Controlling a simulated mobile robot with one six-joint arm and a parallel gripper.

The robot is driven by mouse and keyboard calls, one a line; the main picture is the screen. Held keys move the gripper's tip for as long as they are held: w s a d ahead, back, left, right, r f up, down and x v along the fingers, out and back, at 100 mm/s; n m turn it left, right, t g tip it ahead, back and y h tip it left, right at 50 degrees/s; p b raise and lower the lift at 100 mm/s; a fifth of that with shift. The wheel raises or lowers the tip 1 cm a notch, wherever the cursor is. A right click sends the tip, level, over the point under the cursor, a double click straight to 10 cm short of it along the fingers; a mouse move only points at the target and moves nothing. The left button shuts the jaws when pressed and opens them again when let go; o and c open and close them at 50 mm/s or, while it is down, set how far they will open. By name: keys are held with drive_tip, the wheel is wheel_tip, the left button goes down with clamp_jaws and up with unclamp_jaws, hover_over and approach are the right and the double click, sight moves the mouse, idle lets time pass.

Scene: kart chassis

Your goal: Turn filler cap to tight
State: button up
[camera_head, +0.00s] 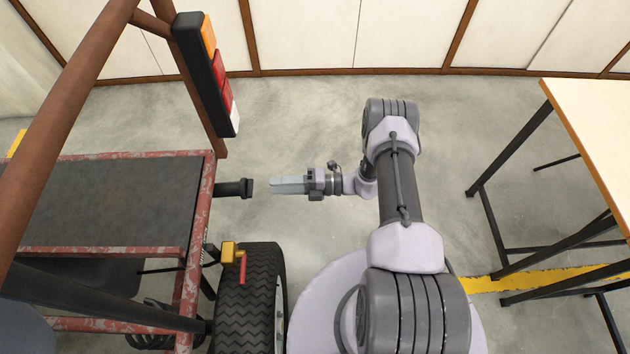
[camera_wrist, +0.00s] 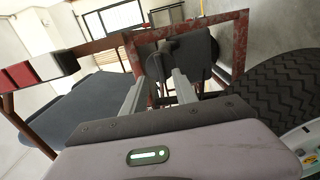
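The black filler cap (camera_head: 248,187) sits on the end of a short dark neck (camera_head: 228,188) that sticks out sideways from the chassis frame. My gripper (camera_head: 272,184) is to the right of the cap, roughly in line with it, with a small gap between the fingertips and the cap. In the wrist view, the two grey fingers stand apart with nothing held, and the dark cap (camera_wrist: 156,66) shows ahead, between the fingertips. Any marking of the cap's turn position is too small to tell.
A tyre (camera_head: 250,300) and a yellow block with a red lever (camera_head: 230,254) lie below the neck. A tail-light bar (camera_head: 208,75) and rusty frame tubes rise above it. A table (camera_head: 590,130) stands at the right. The floor beyond the gripper is clear.

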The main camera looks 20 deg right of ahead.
drive_tip(key=p+v, duration=0.1)
drive_tip(key=v, duration=1)
drive_tip(key=shift+d+r, duration=0.15)
